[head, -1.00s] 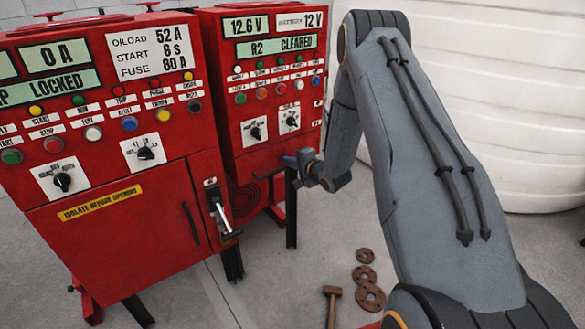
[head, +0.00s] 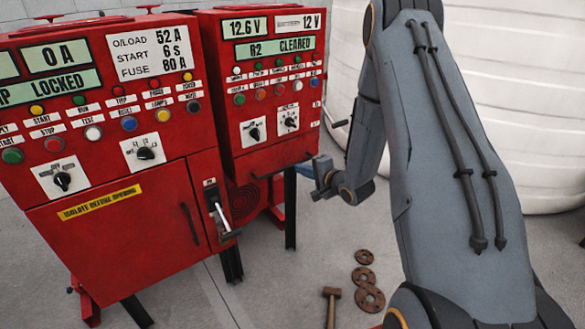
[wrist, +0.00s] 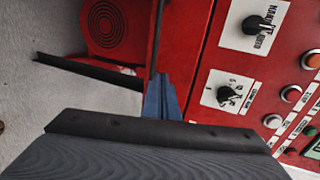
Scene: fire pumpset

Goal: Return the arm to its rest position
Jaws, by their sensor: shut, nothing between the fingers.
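My grey arm reaches up and bends back down on the right side of the head view. The wrist view looks at a red cabinet front with black rotary switches (wrist: 228,95) and coloured buttons.
The front red cabinet (head: 120,225) stands at left, with a lever (head: 220,212) on its side. A hammer (head: 332,305) and rusty discs (head: 369,298) lie on the floor below my arm. A white ribbed tank (head: 510,130) stands behind at right.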

